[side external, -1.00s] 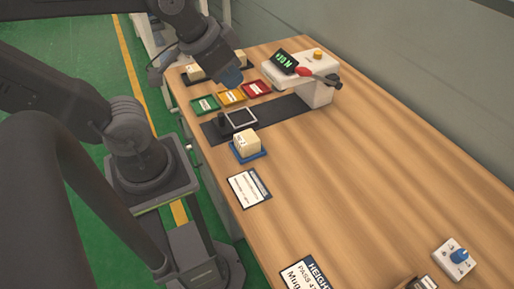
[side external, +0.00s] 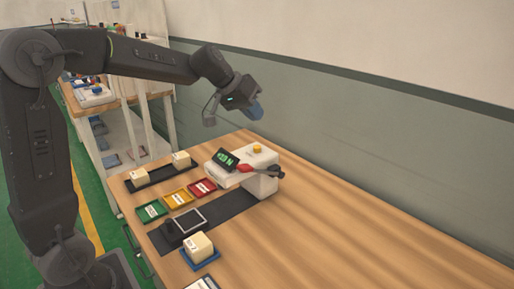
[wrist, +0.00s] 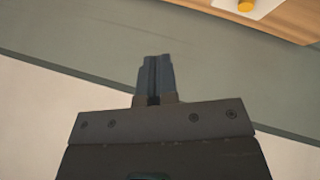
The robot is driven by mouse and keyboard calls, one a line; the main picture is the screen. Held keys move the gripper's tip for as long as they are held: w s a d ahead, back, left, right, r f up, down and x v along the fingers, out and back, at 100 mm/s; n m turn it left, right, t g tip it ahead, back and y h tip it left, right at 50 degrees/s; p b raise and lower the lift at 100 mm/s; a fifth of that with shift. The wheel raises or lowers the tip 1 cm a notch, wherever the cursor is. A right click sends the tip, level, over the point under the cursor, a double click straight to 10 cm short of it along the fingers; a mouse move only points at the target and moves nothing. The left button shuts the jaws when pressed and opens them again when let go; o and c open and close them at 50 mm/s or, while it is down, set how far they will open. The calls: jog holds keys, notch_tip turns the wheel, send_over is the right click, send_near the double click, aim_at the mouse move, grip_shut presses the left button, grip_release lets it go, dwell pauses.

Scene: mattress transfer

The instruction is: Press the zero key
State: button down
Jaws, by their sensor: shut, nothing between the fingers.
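The zero key looks to be the round yellow button (side external: 257,149) on top of a white measuring device (side external: 262,160). The device has a tilted black display (side external: 225,160) with green characters, too small to read surely. My gripper (side external: 257,112) is above and a little behind the device, apart from the button. In the wrist view my gripper (wrist: 158,58) has its blue-grey fingers together with nothing between them.
A red-and-black lever (side external: 258,170) sticks out at the device's front. Green (side external: 151,210), yellow (side external: 178,198) and red (side external: 202,187) trays stand left of it. A cream block (side external: 198,245) sits on a blue tray in front. The wall (side external: 350,130) is close behind the table.

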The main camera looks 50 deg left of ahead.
aim_at(256, 146)
jog(key=w+a+f+n+t, duration=0.1)
jog(key=w+a+f, duration=0.4)
jog(key=w+a, duration=0.5)
jog(key=shift+w+a+f+n+t, duration=0.25)
jog(key=shift+a+n+t, duration=0.15)
jog(key=shift+a+n, duration=0.35)
jog(key=shift+f, duration=4.4)
jog(key=shift+f, duration=0.4)
jog(key=shift+f, duration=0.15)
